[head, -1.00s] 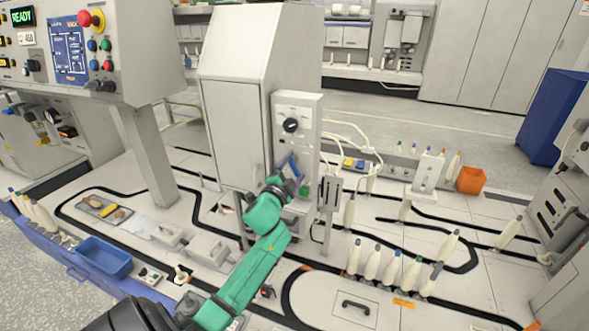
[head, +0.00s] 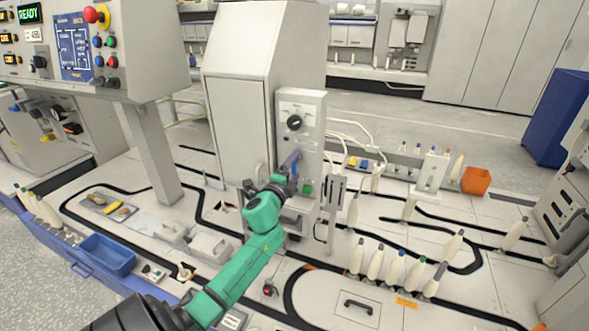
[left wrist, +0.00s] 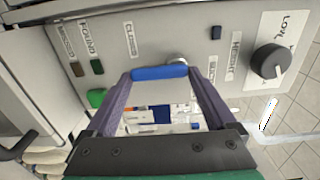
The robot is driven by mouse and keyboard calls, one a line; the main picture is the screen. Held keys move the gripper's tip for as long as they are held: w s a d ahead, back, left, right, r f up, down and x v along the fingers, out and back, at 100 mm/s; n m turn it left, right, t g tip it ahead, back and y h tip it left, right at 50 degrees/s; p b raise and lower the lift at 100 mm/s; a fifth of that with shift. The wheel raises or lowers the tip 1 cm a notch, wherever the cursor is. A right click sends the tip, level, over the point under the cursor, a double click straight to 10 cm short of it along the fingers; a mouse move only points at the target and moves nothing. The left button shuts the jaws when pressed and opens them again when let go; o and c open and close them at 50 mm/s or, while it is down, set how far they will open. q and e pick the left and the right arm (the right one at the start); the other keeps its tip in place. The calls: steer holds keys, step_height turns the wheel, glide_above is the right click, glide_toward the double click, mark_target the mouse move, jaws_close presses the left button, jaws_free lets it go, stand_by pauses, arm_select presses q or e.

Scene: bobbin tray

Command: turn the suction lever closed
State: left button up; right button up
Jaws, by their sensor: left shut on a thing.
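The suction lever has a blue handle (left wrist: 160,72), seen in the left wrist view across the panel front with a round metal pivot beside its right end. My left gripper (left wrist: 160,78) is shut on this handle, one purple-grey finger at each end. In the head view my left gripper (head: 290,164) is at the front of the grey panel box (head: 310,105), below its black knob. There the fingers largely hide the handle. The label CLOSED stands on the panel near the handle's left end in the wrist view. My right gripper is not in view.
The black knob (left wrist: 270,62) and a green button (left wrist: 96,97) flank the lever on the panel. White hoses (head: 350,130) run right of the box. Several white bobbins (head: 395,268) stand at the right front. A blue bin (head: 106,256) lies at left.

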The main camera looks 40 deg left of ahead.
arm_select(q)
steer(key=shift+f, duration=0.25)
steer(key=o, duration=1.1)
steer(key=shift+r, duration=0.1)
steer(key=shift+c, duration=0.2)
steer(key=v, duration=1.4)
steer(key=shift+s, duration=0.3)
steer(key=shift+d, duration=0.15)
